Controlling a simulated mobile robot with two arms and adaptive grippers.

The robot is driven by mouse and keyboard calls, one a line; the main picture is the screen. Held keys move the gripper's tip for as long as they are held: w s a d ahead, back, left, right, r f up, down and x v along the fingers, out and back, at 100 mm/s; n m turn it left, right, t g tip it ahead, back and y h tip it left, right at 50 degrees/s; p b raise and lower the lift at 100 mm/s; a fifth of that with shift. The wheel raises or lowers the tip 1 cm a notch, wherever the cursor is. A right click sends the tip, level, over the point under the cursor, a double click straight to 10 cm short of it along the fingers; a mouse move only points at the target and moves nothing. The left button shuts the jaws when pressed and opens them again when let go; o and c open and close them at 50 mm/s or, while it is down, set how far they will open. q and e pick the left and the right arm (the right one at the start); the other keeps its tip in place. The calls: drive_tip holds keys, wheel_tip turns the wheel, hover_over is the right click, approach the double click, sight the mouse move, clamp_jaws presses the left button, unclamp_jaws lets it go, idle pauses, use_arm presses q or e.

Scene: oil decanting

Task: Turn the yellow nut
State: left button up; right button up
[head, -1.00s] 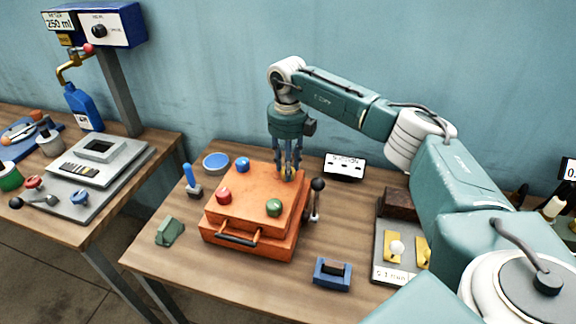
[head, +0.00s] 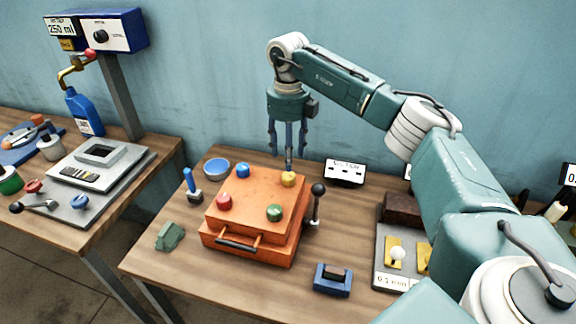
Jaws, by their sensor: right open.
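The yellow nut (head: 289,179) sits at the back right corner of the orange box (head: 248,208) on the table. My right gripper (head: 288,152) is open and points down just above and behind the yellow nut, with nothing between its fingers. A blue nut (head: 243,170), a red nut (head: 224,201) and a green nut (head: 274,213) sit at the box's other corners. My left gripper is not in view.
A black-knobbed lever (head: 317,191) stands close to the box's right side. A blue bowl (head: 216,168), a blue-handled tool (head: 189,182), a green block (head: 169,236), a blue holder (head: 333,279) and a white panel (head: 344,171) surround it. The wall is close behind.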

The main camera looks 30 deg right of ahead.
wheel_tip(320, 180, up, 6)
drive_tip(key=shift+f, duration=0.1)
idle(0.6)
